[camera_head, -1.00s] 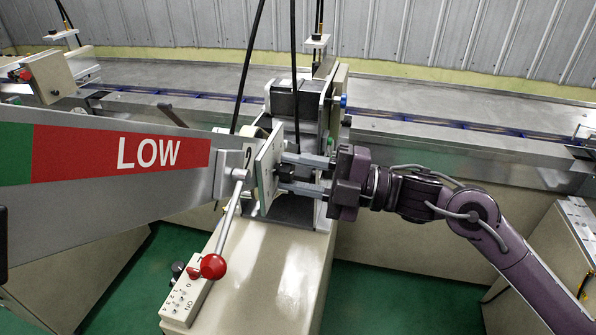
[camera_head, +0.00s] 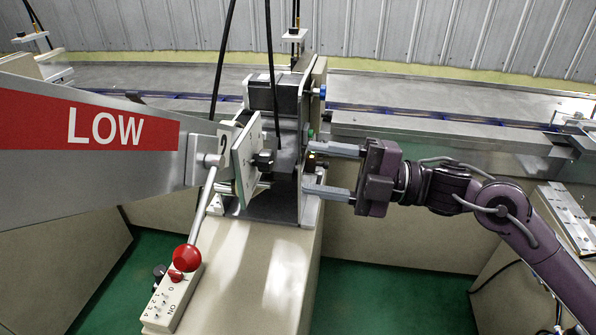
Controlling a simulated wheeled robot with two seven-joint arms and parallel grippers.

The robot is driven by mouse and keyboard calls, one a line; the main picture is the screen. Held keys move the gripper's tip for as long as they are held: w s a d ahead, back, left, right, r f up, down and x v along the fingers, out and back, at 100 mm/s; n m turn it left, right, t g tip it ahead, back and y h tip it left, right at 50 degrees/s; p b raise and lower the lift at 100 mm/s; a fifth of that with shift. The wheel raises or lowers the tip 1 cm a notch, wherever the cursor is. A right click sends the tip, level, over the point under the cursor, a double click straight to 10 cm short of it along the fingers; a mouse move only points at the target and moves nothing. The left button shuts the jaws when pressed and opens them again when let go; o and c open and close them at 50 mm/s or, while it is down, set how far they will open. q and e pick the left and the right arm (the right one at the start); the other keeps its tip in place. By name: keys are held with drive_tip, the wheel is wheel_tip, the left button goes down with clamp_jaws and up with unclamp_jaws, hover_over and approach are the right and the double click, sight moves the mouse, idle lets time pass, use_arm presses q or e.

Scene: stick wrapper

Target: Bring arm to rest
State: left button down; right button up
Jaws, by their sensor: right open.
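My right gripper (camera_head: 308,168) comes in from the right on its purple arm (camera_head: 480,192). Its two grey fingers are spread apart, point left and have nothing between them. The fingertips are close to the right side of the dark machine housing; I cannot tell whether they touch it. A black knob (camera_head: 263,161) on the square plate (camera_head: 243,163) is to the left of the fingertips, apart from them. My left gripper does not show.
A grey hopper marked LOW (camera_head: 95,140) fills the left. A lever with a red ball (camera_head: 187,258) stands above a switch box (camera_head: 172,300) on the beige machine base (camera_head: 265,265). A long metal conveyor (camera_head: 430,95) runs behind. Green floor is free below the arm.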

drive_tip(key=shift+s+d, duration=0.1)
drive_tip(key=shift+d, duration=0.25)
